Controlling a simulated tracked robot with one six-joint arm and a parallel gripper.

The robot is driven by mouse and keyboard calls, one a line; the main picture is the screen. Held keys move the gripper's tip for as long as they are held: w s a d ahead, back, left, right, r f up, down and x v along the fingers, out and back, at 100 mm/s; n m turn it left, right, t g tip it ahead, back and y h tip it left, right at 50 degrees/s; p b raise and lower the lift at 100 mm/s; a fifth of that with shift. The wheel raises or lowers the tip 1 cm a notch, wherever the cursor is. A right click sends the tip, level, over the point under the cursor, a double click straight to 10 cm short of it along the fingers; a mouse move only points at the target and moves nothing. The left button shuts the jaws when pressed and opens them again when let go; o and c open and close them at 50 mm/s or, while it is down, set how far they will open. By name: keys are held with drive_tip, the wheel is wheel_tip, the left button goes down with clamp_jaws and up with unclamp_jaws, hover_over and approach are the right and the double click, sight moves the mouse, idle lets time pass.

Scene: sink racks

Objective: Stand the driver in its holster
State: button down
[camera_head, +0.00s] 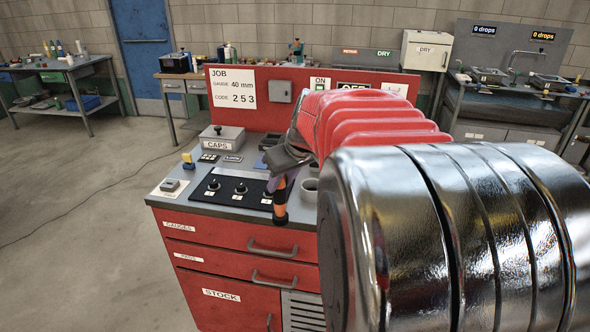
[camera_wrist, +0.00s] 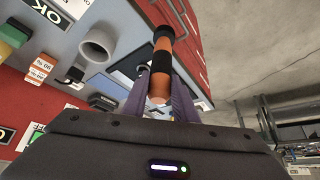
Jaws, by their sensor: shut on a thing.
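The driver, orange with black bands, hangs nearly upright in my gripper in the head view (camera_head: 280,200), over the front edge of the bench top. In the wrist view the driver (camera_wrist: 162,60) stands between the two purple fingers. My gripper (camera_wrist: 160,88) is shut on it; it also shows in the head view (camera_head: 284,168). A grey open round cup, which looks like the holster, stands on the bench to the right of the driver in the head view (camera_head: 309,190) and to its left in the wrist view (camera_wrist: 97,46). The driver is apart from the cup.
A black panel with knobs (camera_head: 238,189) lies left of the driver. A grey CAPS box (camera_head: 221,139) and a yellow-topped block (camera_head: 188,161) stand on the bench. A red back panel (camera_head: 260,115) rises behind. My arm hides the bench's right side.

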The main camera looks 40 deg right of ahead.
drive_tip(key=w+a+f, duration=0.4)
drive_tip(key=a+f, duration=0.5)
drive_tip(key=a, duration=0.4)
drive_tip(key=w+a+f+n, duration=0.1)
drive_tip(key=w+a+f, duration=0.4)
drive_tip(key=a+f, duration=0.5)
drive_tip(key=a, duration=0.3)
drive_tip(key=shift+w+f+y, duration=0.2)
drive_tip(key=shift+f+y, duration=0.05)
drive_tip(key=shift+y, duration=0.05)
drive_tip(key=shift+a, duration=0.1)
